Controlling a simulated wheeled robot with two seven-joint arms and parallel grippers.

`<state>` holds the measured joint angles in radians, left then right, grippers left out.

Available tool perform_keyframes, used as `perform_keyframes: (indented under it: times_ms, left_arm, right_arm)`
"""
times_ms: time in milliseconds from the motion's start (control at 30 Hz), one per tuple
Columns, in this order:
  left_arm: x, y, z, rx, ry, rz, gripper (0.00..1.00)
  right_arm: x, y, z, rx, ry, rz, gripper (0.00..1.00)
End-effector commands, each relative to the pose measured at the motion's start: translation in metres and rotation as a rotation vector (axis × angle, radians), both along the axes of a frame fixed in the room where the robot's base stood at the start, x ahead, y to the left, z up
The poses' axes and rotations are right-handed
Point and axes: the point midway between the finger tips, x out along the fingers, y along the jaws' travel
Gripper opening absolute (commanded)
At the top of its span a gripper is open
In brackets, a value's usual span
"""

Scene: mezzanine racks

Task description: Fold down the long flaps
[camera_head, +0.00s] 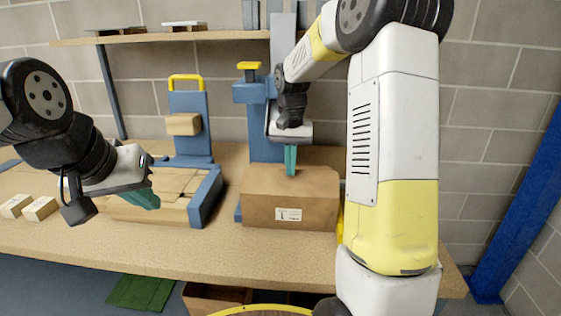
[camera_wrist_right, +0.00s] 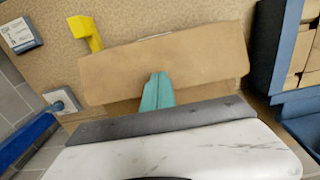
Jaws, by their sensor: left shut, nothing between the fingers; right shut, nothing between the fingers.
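A brown carton (camera_head: 265,208) with a white label on its front stands on the workbench. It also shows in the right wrist view (camera_wrist_right: 205,55), where its cardboard spans the middle and an edge runs across it near my fingers. In the head view its top looks mostly covered; I cannot tell the flaps apart clearly. My right gripper (camera_head: 291,172) is shut and empty, its teal fingers pointing down at the carton's top. In the wrist view the fingertips (camera_wrist_right: 158,75) overlap the cardboard; contact cannot be told. My left gripper (camera_head: 150,204) is shut and empty, left of the carton.
A blue fixture (camera_head: 207,196) with cardboard pieces stands left of the carton. Blue posts with yellow handles (camera_head: 186,77) rise behind. Small pale boxes (camera_head: 40,208) lie at the left. A shelf (camera_head: 150,38) hangs above. The bench front (camera_head: 180,250) is clear.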

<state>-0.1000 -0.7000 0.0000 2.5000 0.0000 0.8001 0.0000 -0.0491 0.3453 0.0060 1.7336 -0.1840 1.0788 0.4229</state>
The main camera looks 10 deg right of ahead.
Motion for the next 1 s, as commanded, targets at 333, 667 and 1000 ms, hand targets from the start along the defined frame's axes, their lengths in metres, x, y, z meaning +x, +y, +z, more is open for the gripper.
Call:
perform_keyframes:
  times_ms: [333,667,1000]
  left_arm:
    - [0.000,0.000,0.000,0.000,0.000,0.000,0.00]
    - [0.000,0.000,0.000,0.000,0.000,0.000,0.00]
    - [0.000,0.000,0.000,0.000,0.000,0.000,0.00]
  right_arm:
    - [-0.001,0.000,-0.011,0.000,0.001,0.000,0.00]
    - [0.000,0.000,-0.021,0.000,0.000,0.000,0.00]
    - [0.000,0.000,-0.031,0.000,0.001,0.000,0.00]
